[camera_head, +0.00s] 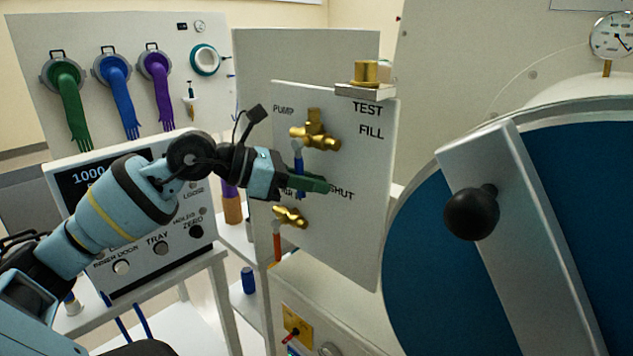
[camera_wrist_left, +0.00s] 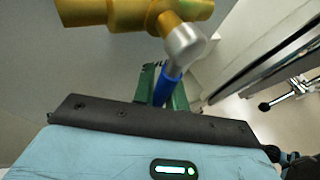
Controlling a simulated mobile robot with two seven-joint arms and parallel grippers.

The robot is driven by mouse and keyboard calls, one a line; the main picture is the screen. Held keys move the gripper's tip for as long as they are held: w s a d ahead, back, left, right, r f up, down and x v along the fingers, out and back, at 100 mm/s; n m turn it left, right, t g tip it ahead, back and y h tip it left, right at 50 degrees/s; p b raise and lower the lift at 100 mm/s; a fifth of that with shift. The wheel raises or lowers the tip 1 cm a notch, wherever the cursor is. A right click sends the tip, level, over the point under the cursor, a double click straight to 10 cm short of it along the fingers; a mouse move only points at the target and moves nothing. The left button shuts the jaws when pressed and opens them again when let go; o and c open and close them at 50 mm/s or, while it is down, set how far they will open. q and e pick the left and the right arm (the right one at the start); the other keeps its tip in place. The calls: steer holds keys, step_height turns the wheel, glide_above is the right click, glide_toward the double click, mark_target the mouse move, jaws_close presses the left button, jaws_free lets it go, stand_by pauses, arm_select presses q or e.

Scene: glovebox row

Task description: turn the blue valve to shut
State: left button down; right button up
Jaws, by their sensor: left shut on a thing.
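The blue valve has a brass body (camera_head: 316,137) on the upright panel, and its blue lever (camera_head: 298,157) hangs down from it. In the left wrist view the brass body (camera_wrist_left: 135,12), silver lever hub (camera_wrist_left: 187,45) and blue lever (camera_wrist_left: 164,90) are close up. My left gripper (camera_head: 318,185) has green fingers and is shut on the lever's lower part, one finger on each side in the left wrist view (camera_wrist_left: 163,84). The SHUT label (camera_head: 342,194) is just right of the fingertips; other lettering behind the gripper is partly hidden. My right gripper is not in view.
A large round door with a silver bar and black knob (camera_head: 471,214) stands at right. A control box (camera_head: 120,262) is behind my left arm.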

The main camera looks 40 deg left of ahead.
arm_select(q)
steer(key=shift+a+y, duration=0.25)
steer(key=shift+y, duration=0.05)
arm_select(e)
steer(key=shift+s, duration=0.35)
arm_select(q)
steer(key=c, duration=1.7)
jaws_free()
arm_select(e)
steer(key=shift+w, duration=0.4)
arm_select(q)
steer(key=shift+a+f, duration=0.1)
